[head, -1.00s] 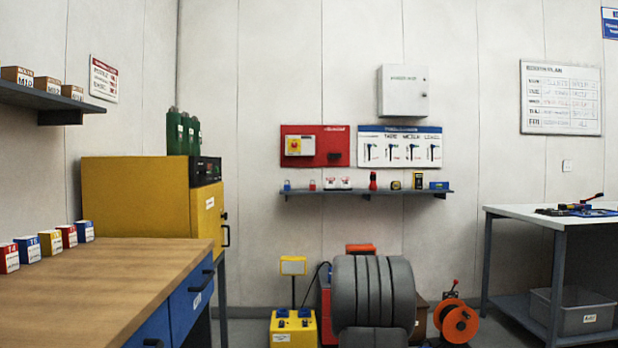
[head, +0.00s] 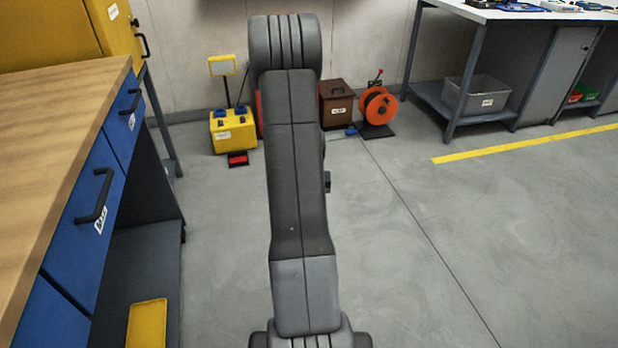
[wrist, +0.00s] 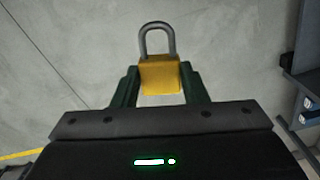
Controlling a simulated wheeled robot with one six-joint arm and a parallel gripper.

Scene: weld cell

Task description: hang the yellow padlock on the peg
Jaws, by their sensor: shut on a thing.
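The yellow padlock (wrist: 160,76) shows in the wrist view, with its grey shackle (wrist: 157,38) pointing away from my gripper. The shackle looks closed into the body. My gripper (wrist: 158,84) is shut on the padlock body, one dark green finger on each side. Bare grey floor lies behind the padlock in that view. In the head view my arm fills the middle, and neither the gripper nor the padlock shows. No peg is visible in the current frames.
A wooden-topped workbench (head: 58,128) with blue drawers stands at the left. A yellow box unit (head: 233,130), a brown box (head: 337,102) and an orange reel (head: 378,107) stand by the wall. A grey table (head: 478,62) is at the back right. The floor at right is clear.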

